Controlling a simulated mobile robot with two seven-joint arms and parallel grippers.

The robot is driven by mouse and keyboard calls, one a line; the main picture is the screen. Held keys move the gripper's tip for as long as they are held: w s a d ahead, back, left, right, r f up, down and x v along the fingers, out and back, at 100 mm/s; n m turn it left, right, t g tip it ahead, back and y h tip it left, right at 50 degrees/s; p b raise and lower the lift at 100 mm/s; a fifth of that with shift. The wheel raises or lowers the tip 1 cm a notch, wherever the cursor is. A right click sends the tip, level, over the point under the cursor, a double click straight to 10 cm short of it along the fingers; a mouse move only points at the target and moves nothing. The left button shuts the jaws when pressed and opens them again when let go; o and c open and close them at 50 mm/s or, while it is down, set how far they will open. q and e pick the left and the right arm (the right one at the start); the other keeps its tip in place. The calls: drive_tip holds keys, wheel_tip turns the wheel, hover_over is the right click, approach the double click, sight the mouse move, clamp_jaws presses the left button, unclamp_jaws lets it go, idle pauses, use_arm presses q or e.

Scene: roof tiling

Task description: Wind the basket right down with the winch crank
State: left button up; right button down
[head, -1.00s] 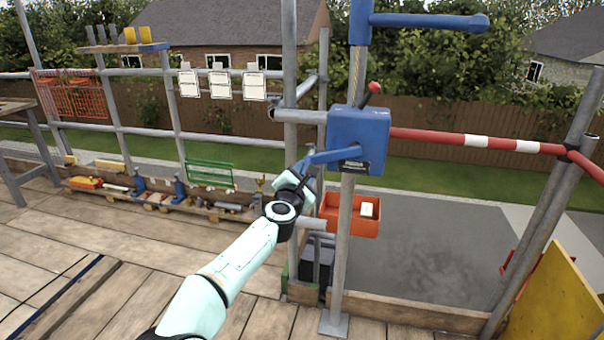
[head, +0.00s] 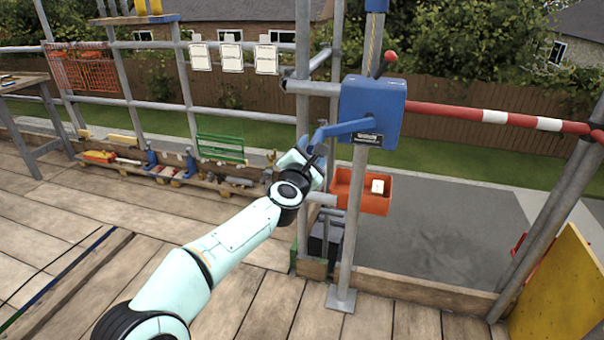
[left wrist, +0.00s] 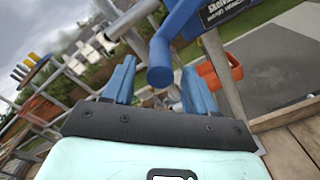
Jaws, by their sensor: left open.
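The winch is a blue box (head: 372,112) clamped on a grey upright post. Its blue crank (head: 342,129) points left from the box, and its handle also shows in the left wrist view (left wrist: 160,68). My left gripper (head: 312,158) is at the crank's outer end. In the left wrist view its two blue fingers (left wrist: 158,88) are apart, with the round handle end showing between and above them. I cannot tell whether they touch it. The orange basket (head: 348,195) hangs below the winch beyond the post, with a white-labelled item in it. My right gripper is not in view.
A yellow board (head: 560,290) leans at the lower right. A timber edge board (head: 420,295) borders the plank deck (head: 240,300), which is clear in front.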

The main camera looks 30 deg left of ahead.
use_arm(q)
drive_tip(key=v, duration=0.9)
